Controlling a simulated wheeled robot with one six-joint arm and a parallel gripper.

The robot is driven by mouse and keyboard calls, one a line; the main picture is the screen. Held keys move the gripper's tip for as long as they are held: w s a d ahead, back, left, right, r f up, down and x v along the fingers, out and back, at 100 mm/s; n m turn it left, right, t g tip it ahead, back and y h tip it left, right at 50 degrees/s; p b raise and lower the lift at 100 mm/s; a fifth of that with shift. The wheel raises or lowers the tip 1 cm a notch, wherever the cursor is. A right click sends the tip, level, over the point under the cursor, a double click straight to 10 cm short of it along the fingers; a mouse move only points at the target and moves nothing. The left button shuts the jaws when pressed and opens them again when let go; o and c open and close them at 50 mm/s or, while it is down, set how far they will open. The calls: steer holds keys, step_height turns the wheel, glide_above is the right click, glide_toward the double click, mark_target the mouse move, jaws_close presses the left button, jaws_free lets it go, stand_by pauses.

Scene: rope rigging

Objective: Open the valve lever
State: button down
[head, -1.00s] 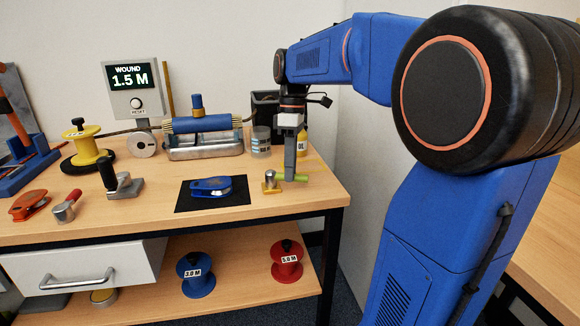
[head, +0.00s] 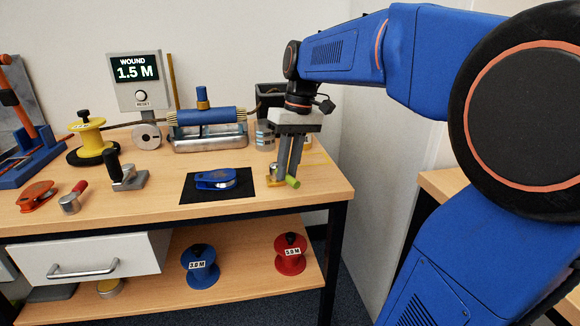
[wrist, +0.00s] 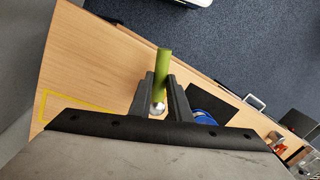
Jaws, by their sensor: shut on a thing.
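The valve stands near the front right of the bench, with a brass base (head: 274,183) and a silver knob (wrist: 157,108) at its pivot. Its green lever (head: 293,182) points toward the front right edge of the bench. In the wrist view the green lever (wrist: 164,62) runs between the two fingers and sticks out past their tips. My gripper (head: 287,176) points down over the valve and is shut on the lever. The fingers hide part of the valve body.
A blue clamp-like tool (head: 216,178) lies on a black mat (head: 240,193) left of the valve. A steel tray with a blue roller (head: 205,117) stands behind. A yellow outline (wrist: 75,95) marks bare bench beside the valve. A wall (head: 370,150) rises to the right.

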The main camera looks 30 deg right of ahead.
steer(key=shift+a+m, duration=0.2)
steer(key=shift+m, duration=0.2)
steer(key=c, duration=1.6)
jaws_free()
steer(key=shift+c, duration=0.2)
steer(key=d+r, duration=0.3)
steer(key=r, duration=1.4)
steer(key=shift+d, duration=0.2)
steer(key=s+a+f+t, duration=0.1)
steer(key=s+a+f, duration=0.1)
steer(key=s+f, duration=0.4)
steer(key=s+a+f+t+h, duration=0.1)
steer(key=s+f, duration=0.5)
steer(key=f, duration=0.8)
steer(key=s+a+f+t+h, duration=0.1)
steer(key=s+a+f+t, duration=0.2)
steer(key=s+f, duration=0.3)
step_height(320, 180, down, 4)
steer(key=shift+a+r, duration=0.1)
steer(key=shift+a, duration=0.2)
